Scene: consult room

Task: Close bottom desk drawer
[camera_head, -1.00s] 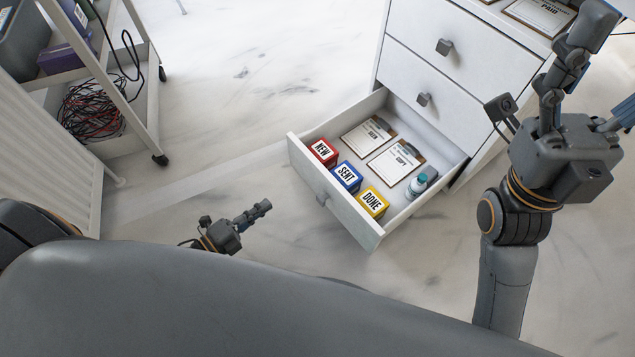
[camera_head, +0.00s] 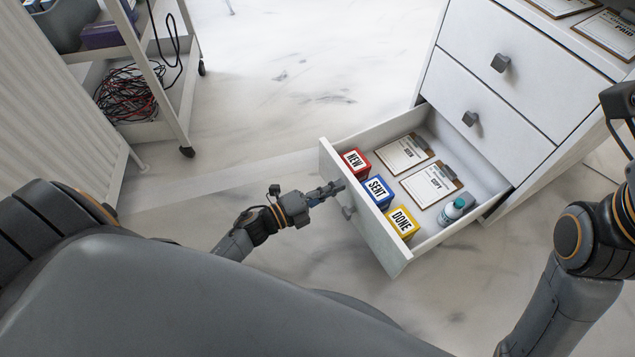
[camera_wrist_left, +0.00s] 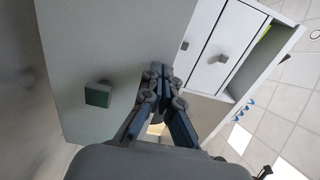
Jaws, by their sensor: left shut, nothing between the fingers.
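The bottom desk drawer (camera_head: 364,215) is pulled out of the white desk cabinet (camera_head: 455,85). It holds red, blue and yellow boxes, two clipboards and a small bottle. My left gripper (camera_head: 336,188) is shut and empty, with its fingertips at the drawer front's outer face, just above and left of the bottom handle (camera_head: 347,212). In the left wrist view, the shut fingers (camera_wrist_left: 160,72) overlap the right part of the pale front panel (camera_wrist_left: 110,45), with the handle (camera_wrist_left: 97,95) to their left. I cannot tell whether they touch the panel. My right gripper is out of view.
The two drawers above are shut, with handles (camera_head: 500,64) and (camera_head: 470,118). Clipboards (camera_head: 608,32) lie on the desk top. A white wheeled cart (camera_head: 160,130) with cables stands at upper left. The floor between cart and drawer is clear.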

